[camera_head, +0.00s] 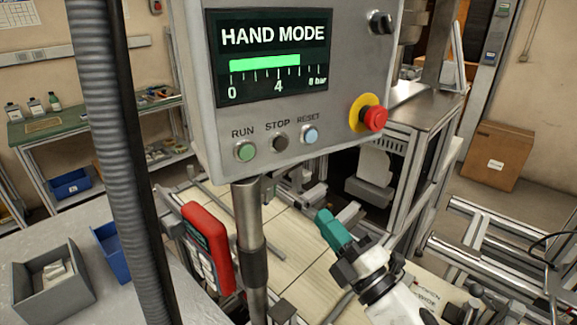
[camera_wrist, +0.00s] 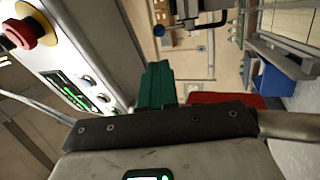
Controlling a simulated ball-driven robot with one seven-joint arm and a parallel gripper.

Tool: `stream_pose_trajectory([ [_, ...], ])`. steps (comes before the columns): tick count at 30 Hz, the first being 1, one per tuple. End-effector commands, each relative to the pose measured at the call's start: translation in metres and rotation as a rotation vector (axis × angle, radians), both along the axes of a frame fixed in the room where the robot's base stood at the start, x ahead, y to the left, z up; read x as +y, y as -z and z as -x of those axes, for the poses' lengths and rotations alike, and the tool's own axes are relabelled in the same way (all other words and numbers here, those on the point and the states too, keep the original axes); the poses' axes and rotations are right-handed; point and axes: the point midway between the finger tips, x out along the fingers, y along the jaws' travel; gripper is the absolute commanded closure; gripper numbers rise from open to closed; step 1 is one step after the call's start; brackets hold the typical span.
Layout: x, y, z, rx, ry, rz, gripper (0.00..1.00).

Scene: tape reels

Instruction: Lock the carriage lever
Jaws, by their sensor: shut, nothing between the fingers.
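My gripper (camera_head: 330,228) has teal fingers and is at the lower middle of the head view, below the control panel. Its fingers are together with nothing between them. In the wrist view the teal fingers (camera_wrist: 155,85) point up the picture and appear as one block. I cannot pick out the carriage lever for certain in either view.
A control panel (camera_head: 300,85) reading HAND MODE hangs above my gripper on a metal post (camera_head: 248,225). A red handheld unit (camera_head: 207,240) is left of the post. A grey bin (camera_head: 50,290) stands at lower left. A cardboard box (camera_head: 497,155) sits on the floor at right.

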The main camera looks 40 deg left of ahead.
Motion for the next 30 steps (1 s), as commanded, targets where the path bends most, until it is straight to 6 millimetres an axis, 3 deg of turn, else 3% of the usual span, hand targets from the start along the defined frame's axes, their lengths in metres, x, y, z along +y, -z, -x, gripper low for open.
stream_pose_trajectory([
  [5,0.002,0.000,0.000,0.000,-0.001,0.000,1.00],
  [10,0.017,-0.005,-0.004,-0.002,-0.002,0.000,1.00],
  [24,0.095,-0.034,-0.025,-0.004,-0.004,0.000,1.00],
  [30,0.117,-0.044,-0.034,-0.002,-0.002,0.000,1.00],
])
